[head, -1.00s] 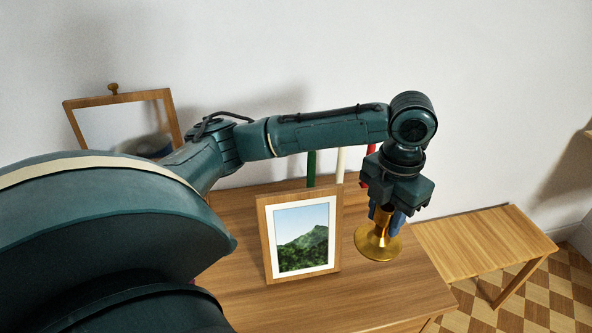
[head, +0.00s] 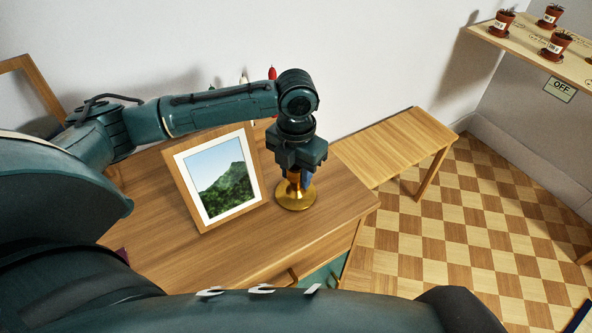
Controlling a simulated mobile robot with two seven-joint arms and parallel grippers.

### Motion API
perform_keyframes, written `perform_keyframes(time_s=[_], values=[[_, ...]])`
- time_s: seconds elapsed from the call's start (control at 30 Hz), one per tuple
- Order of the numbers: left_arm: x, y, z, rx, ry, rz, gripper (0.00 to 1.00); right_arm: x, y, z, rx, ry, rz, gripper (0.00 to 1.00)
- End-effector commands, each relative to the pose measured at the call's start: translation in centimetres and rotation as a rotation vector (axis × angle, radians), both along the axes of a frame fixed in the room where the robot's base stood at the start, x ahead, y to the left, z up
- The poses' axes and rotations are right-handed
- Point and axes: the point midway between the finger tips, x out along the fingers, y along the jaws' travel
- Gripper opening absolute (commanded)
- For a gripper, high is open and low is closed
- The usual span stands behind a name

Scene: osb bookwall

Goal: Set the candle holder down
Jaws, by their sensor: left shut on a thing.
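The brass candle holder (head: 295,197) has a round, flared base and stands near the right end of the wooden dresser top (head: 226,247). Its base looks to be at or just above the wood; I cannot tell if it touches. My left gripper (head: 299,178) points down from above and is shut on the holder's stem, which its fingers partly hide. My right gripper is not in the picture.
A framed mountain picture (head: 217,184) stands just left of the holder. Candles, one with a red tip (head: 272,73), show behind my arm. A lower wooden bench (head: 397,147) stands to the right. A shelf (head: 540,52) holds potted plants. The dresser's front is clear.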

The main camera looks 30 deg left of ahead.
Motion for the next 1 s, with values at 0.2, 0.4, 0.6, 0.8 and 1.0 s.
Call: perform_keyframes(time_s=[0.2, 0.4, 0.6, 0.8, 1.0], values=[[0.0, 0.0, 0.0, 0.0, -0.002, 0.0, 0.0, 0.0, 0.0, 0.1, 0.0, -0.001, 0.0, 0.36], [0.0, 0.0, -0.2, 0.0, 0.0, -0.001, 0.48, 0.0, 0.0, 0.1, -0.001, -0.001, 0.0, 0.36], [0.0, 0.0, -0.2, 0.0, 0.0, -0.001, 0.56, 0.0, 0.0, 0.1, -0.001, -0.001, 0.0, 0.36], [0.0, 0.0, 0.2, -0.001, -0.002, -0.001, 0.56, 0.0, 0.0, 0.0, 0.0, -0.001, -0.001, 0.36], [0.1, 0.0, 3.3, -0.001, -0.004, -0.002, 0.56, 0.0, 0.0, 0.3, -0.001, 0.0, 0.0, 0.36]])
